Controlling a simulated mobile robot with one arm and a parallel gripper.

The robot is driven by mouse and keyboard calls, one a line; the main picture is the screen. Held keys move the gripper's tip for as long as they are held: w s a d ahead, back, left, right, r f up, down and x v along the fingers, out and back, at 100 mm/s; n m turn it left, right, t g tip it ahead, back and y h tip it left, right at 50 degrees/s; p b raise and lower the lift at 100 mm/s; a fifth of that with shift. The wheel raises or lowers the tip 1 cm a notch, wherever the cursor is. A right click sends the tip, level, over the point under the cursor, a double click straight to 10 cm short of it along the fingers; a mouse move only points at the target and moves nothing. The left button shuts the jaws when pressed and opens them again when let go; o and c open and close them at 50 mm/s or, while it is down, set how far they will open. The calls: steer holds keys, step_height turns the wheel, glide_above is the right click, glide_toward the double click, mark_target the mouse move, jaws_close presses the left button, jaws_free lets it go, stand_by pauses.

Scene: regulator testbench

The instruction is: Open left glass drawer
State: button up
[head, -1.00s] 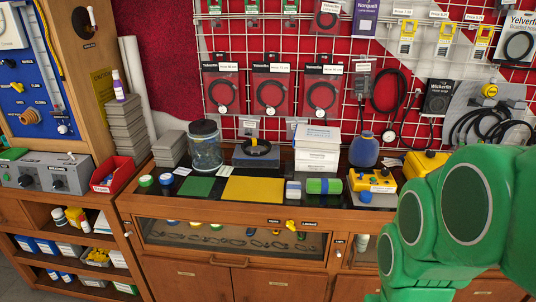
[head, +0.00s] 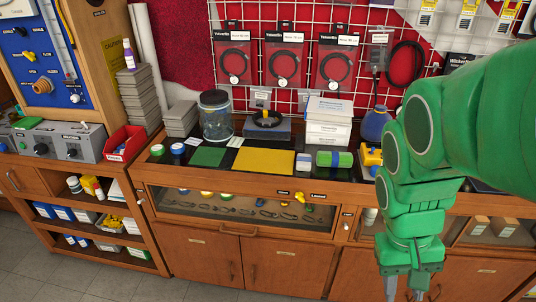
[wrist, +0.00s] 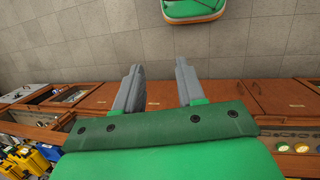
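The left glass drawer (head: 220,207) is in the wooden counter, left of centre in the head view. It looks shut, and small parts show behind its glass. A yellow latch knob (head: 300,196) is on its top rail between the labels "Open" and "Latched"; its exact turn is too small to tell. A dark handle (head: 238,233) is below the glass. My gripper (head: 405,293) hangs low to the right of the drawer, pointing down. In the wrist view its two fingers (wrist: 157,75) are spread, with nothing between them and the floor beyond.
The counter top holds a glass jar (head: 215,118), a yellow mat (head: 263,161), a green mat (head: 208,156) and white boxes (head: 328,122). A second glass-fronted section (head: 500,232) is at the right, partly behind my arm. Open shelves (head: 90,215) are at left. Floor in front looks clear.

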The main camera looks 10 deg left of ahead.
steer(key=w+d+f+h, duration=0.15)
steer(key=w+h, duration=0.25)
steer(key=w, duration=0.7)
steer(key=w+a+f+n+t+h, duration=0.1)
steer(key=w+a+f+n+h, duration=0.15)
steer(key=w, duration=0.65)
steer(key=w+a+f+n+t+h, duration=0.15)
steer(key=w+a+f+h, duration=0.25)
steer(key=w, duration=0.5)
steer(key=w+a+f+n+t+h, duration=0.1)
steer(key=w+a+f+n+t, duration=0.2)
steer(key=w+a+f+t, duration=0.7)
steer(key=n+t+y, duration=0.5)
steer(key=n+y, duration=0.2)
steer(key=y, duration=0.1)
glide_toward(237, 233)
steer(key=shift+h, duration=0.25)
steer(key=shift+a+f+x, duration=0.1)
steer(key=shift+f+x, duration=0.05)
steer(key=shift+x, duration=1.6)
steer(key=shift+a+f+x, duration=0.1)
steer(key=shift+x, duration=1.6)
steer(key=shift+f+x, duration=0.15)
steer(key=shift+x, duration=1.6)
jaws_close()
